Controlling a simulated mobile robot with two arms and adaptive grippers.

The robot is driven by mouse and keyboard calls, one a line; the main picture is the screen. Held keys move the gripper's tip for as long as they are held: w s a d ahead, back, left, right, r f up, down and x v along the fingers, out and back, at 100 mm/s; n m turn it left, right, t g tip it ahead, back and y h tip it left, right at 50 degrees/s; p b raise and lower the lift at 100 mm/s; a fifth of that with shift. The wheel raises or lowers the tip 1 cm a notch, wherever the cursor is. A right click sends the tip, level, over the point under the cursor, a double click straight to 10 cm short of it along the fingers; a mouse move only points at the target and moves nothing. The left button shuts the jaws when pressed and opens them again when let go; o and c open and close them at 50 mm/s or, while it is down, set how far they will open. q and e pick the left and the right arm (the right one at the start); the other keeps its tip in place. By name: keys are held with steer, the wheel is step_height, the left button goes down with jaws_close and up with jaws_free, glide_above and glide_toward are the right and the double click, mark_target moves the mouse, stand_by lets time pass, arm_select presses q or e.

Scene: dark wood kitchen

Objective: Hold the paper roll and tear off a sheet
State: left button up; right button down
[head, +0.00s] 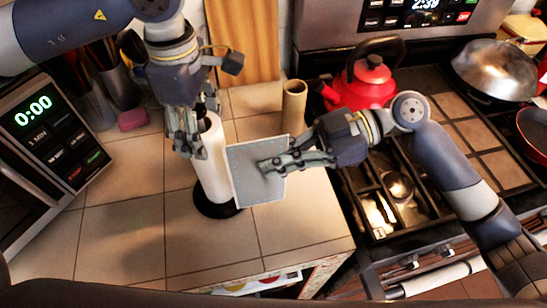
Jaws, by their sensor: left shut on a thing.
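The white paper roll (209,165) stands upright on a dark round base (217,206) on the tiled counter. A pale grey sheet (258,187) extends from its right side. My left gripper (190,140) comes down from above and is shut on the upper part of the roll, hiding some of its top. My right gripper (268,162) reaches in from the right, with its fingers across the upper part of the sheet. I cannot tell whether they pinch it, since the sheet's far side is hidden.
A brown cardboard tube (293,105) stands behind the sheet. A microwave (45,135) and a pink sponge (132,119) are at the left. The counter's front left (120,240) is clear.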

arm_select(q)
steer(key=o, duration=1.1)
steer(key=shift+o, duration=0.2)
step_height(320, 180, up, 11)
steer(key=shift+r, duration=0.45)
